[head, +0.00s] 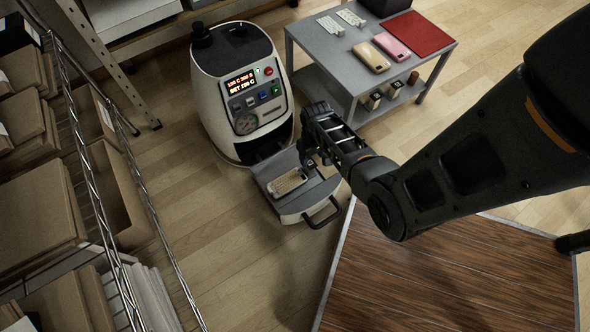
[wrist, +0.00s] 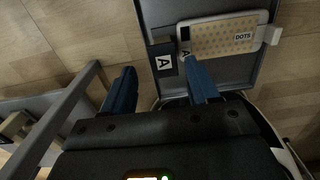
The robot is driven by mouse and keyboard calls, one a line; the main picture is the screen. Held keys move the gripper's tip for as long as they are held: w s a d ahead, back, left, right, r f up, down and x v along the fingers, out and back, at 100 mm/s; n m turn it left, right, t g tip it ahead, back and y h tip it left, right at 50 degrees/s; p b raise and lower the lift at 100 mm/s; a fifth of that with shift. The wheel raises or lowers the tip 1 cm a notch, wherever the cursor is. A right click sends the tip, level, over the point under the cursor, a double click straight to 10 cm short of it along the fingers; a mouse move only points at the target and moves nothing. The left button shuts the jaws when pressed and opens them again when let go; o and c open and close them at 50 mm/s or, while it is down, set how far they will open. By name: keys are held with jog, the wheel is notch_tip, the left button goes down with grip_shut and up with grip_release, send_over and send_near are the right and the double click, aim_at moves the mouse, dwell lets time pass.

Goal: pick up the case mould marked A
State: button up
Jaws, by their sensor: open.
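A pale case mould with a gold dotted sheet reading DOTS (wrist: 225,35) lies flat on the press's pulled-out grey drawer; it also shows in the head view (head: 288,182). My gripper (head: 309,160) is over the drawer, at the mould's right end in the head view. In the wrist view its blue fingers (wrist: 160,68) are open and empty. One fingertip overlaps the mould's end there; whether it touches, I cannot tell.
The white press (head: 243,90) stands behind the drawer (head: 310,203), which has a black front handle. A grey table (head: 350,75) at the back holds phone cases, white patterned pieces and a red mat. A box-filled wire rack stands left. A wooden tabletop (head: 450,275) is front right.

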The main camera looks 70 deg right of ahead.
aim_at(310, 163)
jog(key=f+b, duration=0.2)
jog(key=f, duration=0.1)
jog(key=f+b, duration=0.1)
jog(key=f, duration=0.1)
jog(key=shift+w+a, duration=0.1)
jog(key=shift+w, duration=0.15)
grip_shut()
dwell(0.4)
